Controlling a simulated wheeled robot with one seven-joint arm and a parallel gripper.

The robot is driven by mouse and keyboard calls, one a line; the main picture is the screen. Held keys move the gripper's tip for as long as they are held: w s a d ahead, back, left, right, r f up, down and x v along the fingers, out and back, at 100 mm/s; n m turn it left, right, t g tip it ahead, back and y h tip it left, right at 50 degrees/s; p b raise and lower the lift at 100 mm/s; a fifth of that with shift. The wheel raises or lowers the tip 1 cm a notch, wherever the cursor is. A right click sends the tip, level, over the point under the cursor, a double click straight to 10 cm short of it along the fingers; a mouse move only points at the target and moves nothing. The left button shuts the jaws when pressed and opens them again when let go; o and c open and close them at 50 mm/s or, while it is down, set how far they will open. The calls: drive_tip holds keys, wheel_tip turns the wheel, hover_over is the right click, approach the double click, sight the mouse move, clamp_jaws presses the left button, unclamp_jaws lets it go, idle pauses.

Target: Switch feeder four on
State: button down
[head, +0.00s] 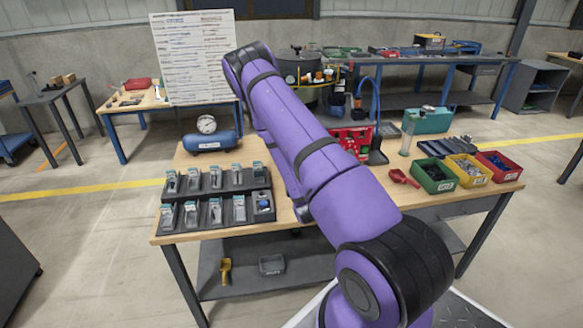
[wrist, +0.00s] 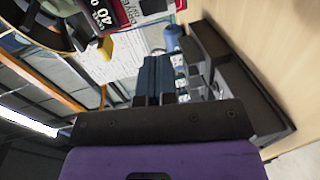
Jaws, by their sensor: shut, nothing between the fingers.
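A black two-step rack (head: 236,184) at the left of the table carries two rows of small grey units (head: 215,211) with pale labels. The front row's right end has a round blue part (head: 264,206). The labels are too small to read, so I cannot tell which unit is feeder four or how its switch stands. In the wrist view part of the dark rack (wrist: 215,65) shows beyond and right of my gripper (wrist: 158,60). My gripper is shut and empty, apart from the rack. In the head view my arm hides most of it.
A blue air tank with a gauge (head: 206,138) stands behind the rack. Green (head: 434,176), yellow (head: 468,171) and red (head: 499,166) bins, a red scoop (head: 401,177) and a teal case (head: 428,121) lie to the right. Bare tabletop shows around the rack's right side.

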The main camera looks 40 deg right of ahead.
drive_tip(key=shift+s+d+f+n, duration=0.15)
drive_tip(key=shift+s+f+n, duration=0.25)
drive_tip(key=shift+s+f, duration=0.15)
drive_tip(key=shift+w, duration=0.1)
drive_tip(key=x, duration=1.4)
drive_tip(key=shift+r, duration=0.15)
drive_tip(key=shift+w+d, duration=0.1)
drive_tip(key=shift+w, duration=0.05)
